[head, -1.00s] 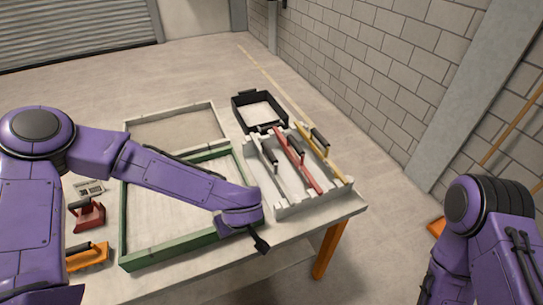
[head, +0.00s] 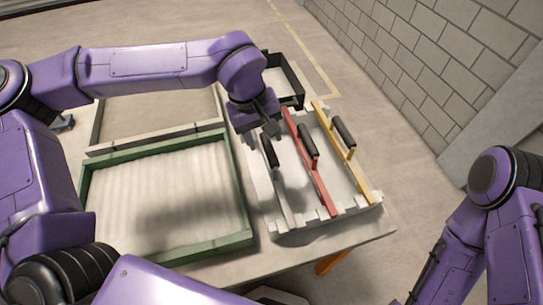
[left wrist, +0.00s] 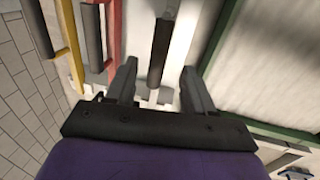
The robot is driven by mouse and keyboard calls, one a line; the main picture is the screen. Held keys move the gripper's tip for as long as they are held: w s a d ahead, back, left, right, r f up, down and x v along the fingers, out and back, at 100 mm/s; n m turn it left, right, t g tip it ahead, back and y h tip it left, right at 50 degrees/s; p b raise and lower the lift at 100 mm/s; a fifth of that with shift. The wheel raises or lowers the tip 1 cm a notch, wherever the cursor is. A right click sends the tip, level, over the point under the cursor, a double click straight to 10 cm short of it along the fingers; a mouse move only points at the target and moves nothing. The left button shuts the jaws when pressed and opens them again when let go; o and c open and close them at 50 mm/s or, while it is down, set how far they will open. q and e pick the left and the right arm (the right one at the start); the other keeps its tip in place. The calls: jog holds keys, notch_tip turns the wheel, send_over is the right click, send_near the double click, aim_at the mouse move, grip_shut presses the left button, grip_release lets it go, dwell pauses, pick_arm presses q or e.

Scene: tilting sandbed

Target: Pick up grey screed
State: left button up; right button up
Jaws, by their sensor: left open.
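The grey screed (head: 279,190) lies in the leftmost slot of the white notched rack (head: 330,222), its black handle (head: 270,150) on top. My left gripper (head: 258,128) is above the far end of the rack, close to that handle. In the left wrist view the open gripper (left wrist: 160,85) has the black handle (left wrist: 158,52) between its two fingers in the picture; I cannot tell how much height separates them. Part of the screed is hidden behind the gripper in the head view. Only my right arm's links show, not its gripper.
A red screed (head: 318,180) and a yellow screed (head: 350,165) stand to the right in the same rack. A green-framed sandbed (head: 247,195) is close on the left. A black tray (head: 292,82) stands behind the rack.

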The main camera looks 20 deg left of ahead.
aim_at(269, 149)
pick_arm(q)
jog(key=shift+s+d+f, duration=0.2)
jog(key=shift+s+f, duration=0.15)
jog(key=shift+f, duration=0.4)
jog(key=f, duration=0.1)
jog(key=w+f, duration=0.1)
jog(key=f, duration=0.1)
jog(key=w+f+p, duration=0.1)
jog(key=shift+d+f, duration=0.35)
jog(key=shift+s+f, duration=0.1)
jog(key=shift+f, duration=0.05)
jog(key=shift+s, duration=0.25)
jog(key=shift+c, duration=0.3)
jog(key=shift+w, duration=0.1)
grip_shut()
pick_arm(e)
jog(key=shift+s+r, duration=0.2)
jog(key=shift+r, duration=0.5)
pick_arm(q)
jog(key=shift+r, duration=0.2)
